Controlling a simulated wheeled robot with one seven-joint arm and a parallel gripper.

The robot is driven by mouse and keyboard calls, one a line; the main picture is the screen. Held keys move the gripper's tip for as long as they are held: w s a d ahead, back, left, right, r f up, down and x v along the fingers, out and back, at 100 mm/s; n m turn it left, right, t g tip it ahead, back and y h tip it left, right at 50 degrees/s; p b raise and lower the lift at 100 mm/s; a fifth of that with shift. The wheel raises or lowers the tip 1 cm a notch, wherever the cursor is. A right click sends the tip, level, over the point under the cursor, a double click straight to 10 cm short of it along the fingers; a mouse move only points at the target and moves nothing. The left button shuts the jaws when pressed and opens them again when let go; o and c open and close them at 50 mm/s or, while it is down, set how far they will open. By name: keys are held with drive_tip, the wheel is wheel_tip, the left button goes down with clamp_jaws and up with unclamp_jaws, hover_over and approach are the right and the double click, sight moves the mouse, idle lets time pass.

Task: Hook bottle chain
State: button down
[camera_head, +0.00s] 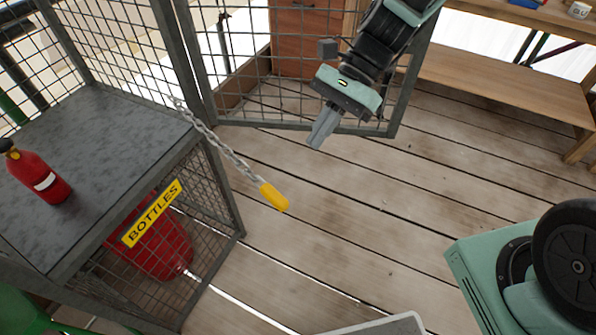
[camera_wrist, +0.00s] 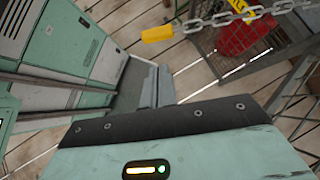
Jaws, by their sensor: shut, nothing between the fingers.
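A grey link chain (camera_head: 222,148) hangs from the edge of the mesh bottle cage (camera_head: 193,225) in the head view. A yellow handle (camera_head: 273,196) is at its lower end, out over the plank floor. In the wrist view the chain (camera_wrist: 232,15) and the yellow handle (camera_wrist: 158,33) show at the top. My gripper (camera_head: 318,137) is shut and empty, to the upper right of the handle and apart from it; its fingers also show in the wrist view (camera_wrist: 158,84). I cannot tell how the chain is fixed at its cage end, and no hook is clearly visible.
A red bottle (camera_head: 38,172) stands on the cage's dark top (camera_head: 95,130). A larger red bottle (camera_head: 160,245) is inside, behind the yellow BOTTLES sign (camera_head: 152,213). An open mesh door (camera_head: 290,125) stands behind my gripper. A wooden bench (camera_head: 500,85) is at right. The middle floor is clear.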

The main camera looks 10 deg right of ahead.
drive_tip(key=x, duration=1)
drive_tip(key=shift+b, duration=0.4)
